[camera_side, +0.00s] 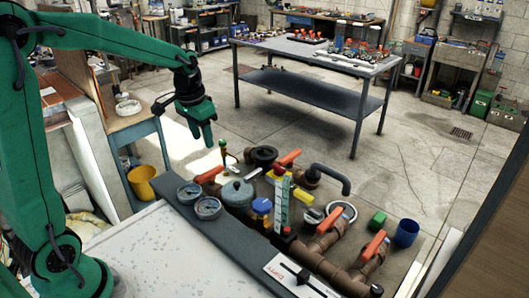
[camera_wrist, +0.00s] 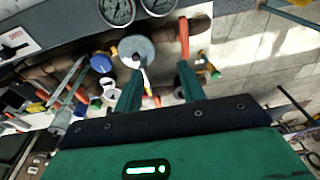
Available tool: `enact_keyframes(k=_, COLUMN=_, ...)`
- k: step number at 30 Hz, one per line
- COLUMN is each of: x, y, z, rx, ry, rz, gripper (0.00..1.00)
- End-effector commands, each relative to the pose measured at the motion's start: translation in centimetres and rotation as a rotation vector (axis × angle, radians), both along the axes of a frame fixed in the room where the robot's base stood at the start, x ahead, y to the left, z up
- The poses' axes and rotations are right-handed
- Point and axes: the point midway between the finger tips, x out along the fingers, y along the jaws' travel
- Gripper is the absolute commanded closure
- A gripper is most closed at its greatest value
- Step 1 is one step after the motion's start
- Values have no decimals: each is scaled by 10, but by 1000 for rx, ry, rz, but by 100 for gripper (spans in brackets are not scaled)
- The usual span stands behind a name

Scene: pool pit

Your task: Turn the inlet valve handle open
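Several orange-red valve handles sit on brown pipes; I cannot tell which is the inlet one. In the side view one handle (camera_side: 210,174) is at the left end beside the gauges, another (camera_side: 290,157) at the back, and two at the right, a nearer one (camera_side: 375,244) and a middle one (camera_side: 328,219). My gripper (camera_side: 204,140) hangs above and behind the left handle, touching nothing. In the wrist view my gripper (camera_wrist: 160,70) has its two green fingers apart and empty. An orange-red handle (camera_wrist: 184,38) stands just beyond the right fingertip.
Two round gauges (camera_side: 190,194) and a grey-green lidded pot (camera_side: 237,193) stand close to the left handle. A green upright scale (camera_side: 281,205) rises among the pipes. A blue cup (camera_side: 406,233) is at the right. A yellow bucket (camera_side: 142,183) stands left. Floor behind the pipes is clear.

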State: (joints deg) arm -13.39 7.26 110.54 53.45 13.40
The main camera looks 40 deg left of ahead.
Motion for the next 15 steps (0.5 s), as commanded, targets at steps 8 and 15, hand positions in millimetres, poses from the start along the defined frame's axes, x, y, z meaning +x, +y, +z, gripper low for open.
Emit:
enact_keyframes(k=8, x=34, y=35, z=-49, rx=-16, ry=84, rz=3, gripper=60)
enact_keyframes(k=15, x=50, y=58, z=-86, rx=-31, ry=135, rz=1, gripper=60)
